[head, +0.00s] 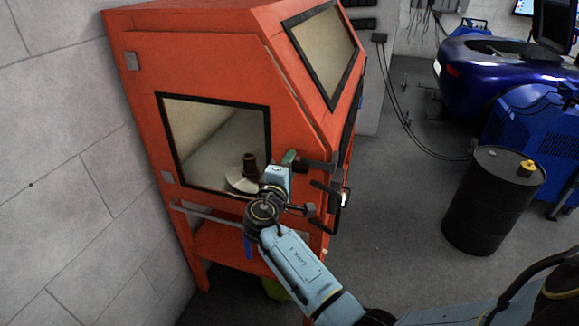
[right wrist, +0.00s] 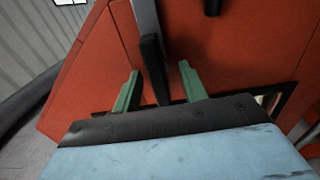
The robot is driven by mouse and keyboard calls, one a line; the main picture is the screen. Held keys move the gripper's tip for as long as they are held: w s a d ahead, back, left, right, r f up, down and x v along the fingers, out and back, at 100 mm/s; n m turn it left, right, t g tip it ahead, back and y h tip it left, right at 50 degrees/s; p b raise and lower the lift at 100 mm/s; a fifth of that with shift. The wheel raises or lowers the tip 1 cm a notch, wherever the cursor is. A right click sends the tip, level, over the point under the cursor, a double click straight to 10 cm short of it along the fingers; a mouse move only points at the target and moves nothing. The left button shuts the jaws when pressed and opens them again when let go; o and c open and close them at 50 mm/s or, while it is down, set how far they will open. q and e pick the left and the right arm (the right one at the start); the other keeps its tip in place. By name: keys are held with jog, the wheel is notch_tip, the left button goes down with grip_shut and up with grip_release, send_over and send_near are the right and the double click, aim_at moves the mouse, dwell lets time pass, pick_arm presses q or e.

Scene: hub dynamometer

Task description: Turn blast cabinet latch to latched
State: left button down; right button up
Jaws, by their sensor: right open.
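The blast cabinet (head: 215,45) is a large orange box with sloped upper front and windows, standing against the left wall. A dark latch handle (head: 318,164) shows at its right-hand edge, beside my right gripper (head: 288,160). In the right wrist view, a black handle (right wrist: 153,62) on a grey bar stands between the two green fingers of my right gripper (right wrist: 160,88). The fingers are open, one on each side, with visible gaps to the handle. The fingertips are mostly hidden in the head view. My left gripper is not in view.
Other dark fittings (head: 325,190) stick out near the cabinet's edge, close to my right wrist. A black drum (head: 487,205) with a yellow cap stands at right. A blue car (head: 490,65) is behind it. Open floor (head: 400,200) lies between cabinet and drum.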

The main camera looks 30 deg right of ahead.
jog(key=b+v, duration=0.1)
jog(key=v, duration=1.2)
jog(key=shift+s, duration=0.15)
jog(key=shift+a+f, duration=0.1)
jog(key=s+a+f+n+g+y, duration=0.1)
jog(key=s+f+y, duration=0.2)
jog(key=f, duration=0.8)
jog(key=s+a+f+n+g+y, duration=0.1)
jog(key=s+f+g+y, duration=0.15)
jog(key=f, duration=0.95)
jog(key=s+a+f+n+y, duration=0.1)
jog(key=s+f+y, duration=0.3)
jog(key=f, duration=0.7)
jog(key=s+f+m+g+y, duration=0.3)
jog(key=s+f+g, duration=0.1)
jog(key=s+f, duration=0.95)
jog(key=s+d+f+m+g, duration=0.1)
jog(key=s+d+f+m, duration=0.1)
jog(key=s, duration=0.9)
jog(key=s+d+f+m+g+y, duration=0.1)
jog(key=s+d+f+m+g, duration=0.1)
jog(key=s, duration=0.9)
notch_tip(320, 180, down, 2)
jog(key=shift+d+f+m, duration=0.15)
jog(key=shift+d+m, duration=0.2)
jog(key=shift+m, duration=0.55)
jog(key=shift+c, duration=0.2)
